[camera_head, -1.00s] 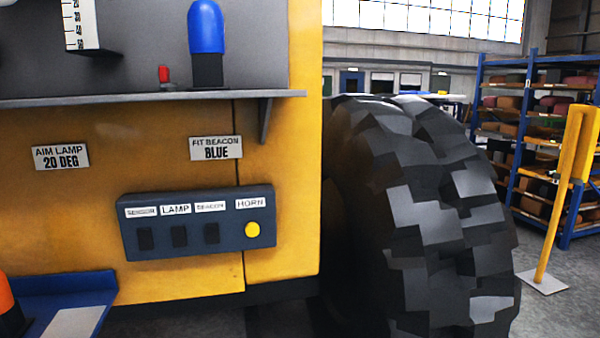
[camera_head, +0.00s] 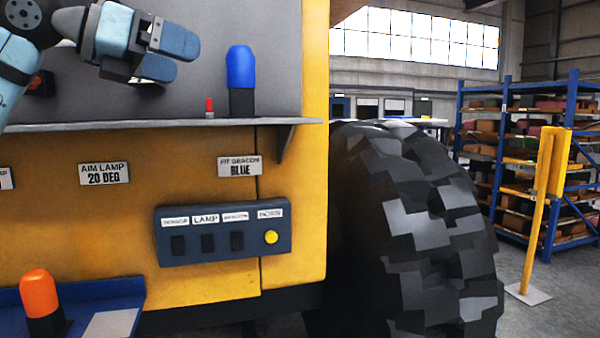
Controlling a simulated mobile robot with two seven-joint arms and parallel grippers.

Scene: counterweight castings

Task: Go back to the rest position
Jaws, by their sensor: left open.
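My left gripper (camera_head: 172,58) shows at the upper left, in front of the grey panel above the shelf. Its two blue-grey fingers point right with a gap between them, and I see nothing held in it. A blue beacon (camera_head: 241,70) with a black base stands upright on the grey shelf (camera_head: 150,126), to the right of the gripper and apart from it. My right gripper is not in view.
A switch box (camera_head: 222,236) with a yellow horn button is on the yellow body below. An orange beacon (camera_head: 39,294) stands in a blue tray (camera_head: 115,290) at lower left. A big tyre (camera_head: 415,230), a yellow post (camera_head: 545,210) and loaded racks (camera_head: 520,150) are at right.

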